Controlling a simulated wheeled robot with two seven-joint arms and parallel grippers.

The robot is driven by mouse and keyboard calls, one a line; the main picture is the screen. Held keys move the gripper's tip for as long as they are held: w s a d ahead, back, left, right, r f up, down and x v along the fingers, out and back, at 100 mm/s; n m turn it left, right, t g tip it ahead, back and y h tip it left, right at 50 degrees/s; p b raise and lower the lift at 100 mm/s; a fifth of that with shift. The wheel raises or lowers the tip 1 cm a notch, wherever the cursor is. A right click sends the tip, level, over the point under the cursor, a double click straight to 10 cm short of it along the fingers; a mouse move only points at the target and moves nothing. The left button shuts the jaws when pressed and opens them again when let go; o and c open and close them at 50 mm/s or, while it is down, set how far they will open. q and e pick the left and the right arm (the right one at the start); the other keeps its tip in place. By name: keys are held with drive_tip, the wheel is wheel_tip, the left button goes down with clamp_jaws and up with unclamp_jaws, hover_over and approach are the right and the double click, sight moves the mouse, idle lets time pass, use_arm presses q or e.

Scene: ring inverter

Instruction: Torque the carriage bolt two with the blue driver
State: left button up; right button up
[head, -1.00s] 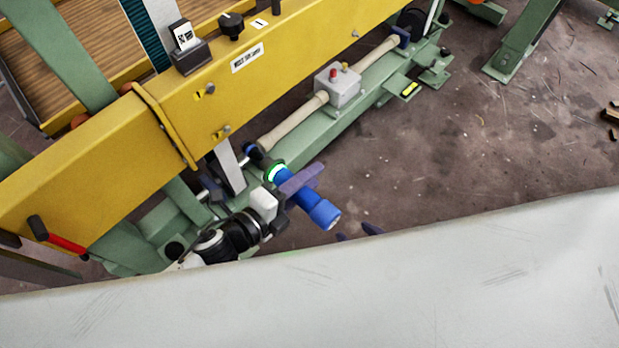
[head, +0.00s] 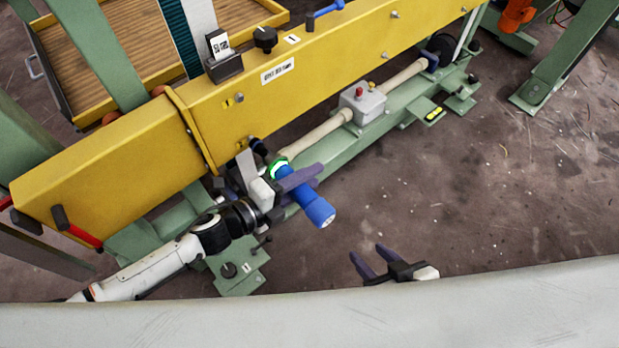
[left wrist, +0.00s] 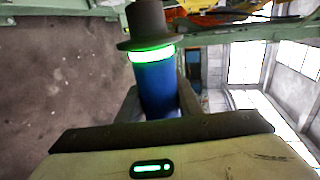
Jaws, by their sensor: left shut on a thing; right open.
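The blue driver (head: 317,209) has a glowing green ring near its dark nose. My left gripper (head: 300,179) is shut around its blue body, in front of the yellow beam. In the left wrist view the driver (left wrist: 158,88) stands between the fingers, with the lit ring and a dark flange beyond it. The dark nose overlaps the lower edge of the beam (head: 120,165) in the head view; I cannot tell whether it touches a bolt. One bolt head (head: 239,97) shows higher on the beam, but which is bolt two is unclear. My right gripper (head: 375,265) is open and empty.
A grey box (head: 362,104) with a red button sits on the green frame right of the driver. A red-handled lever (head: 80,233) is at the beam's left end. A black knob (head: 265,39) stands on top. Bare floor (head: 480,170) lies to the right.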

use_arm(q)
drive_tip(key=shift+w+a+r, duration=0.1)
drive_tip(key=shift+w+a, duration=0.4)
drive_tip(key=shift+w, duration=0.2)
drive_tip(key=shift+w+a+r, duration=0.1)
drive_tip(key=shift+w+a, duration=0.35)
drive_tip(key=shift+w, duration=0.25)
idle(2.1)
drive_tip(key=shift+s+d+p, duration=0.25)
drive_tip(key=shift+s+d, duration=0.6)
drive_tip(key=shift+s, duration=0.3)
drive_tip(key=shift+s+d+p, duration=0.2)
drive_tip(key=shift+s+d, duration=0.65)
drive_tip(key=shift+s, duration=0.3)
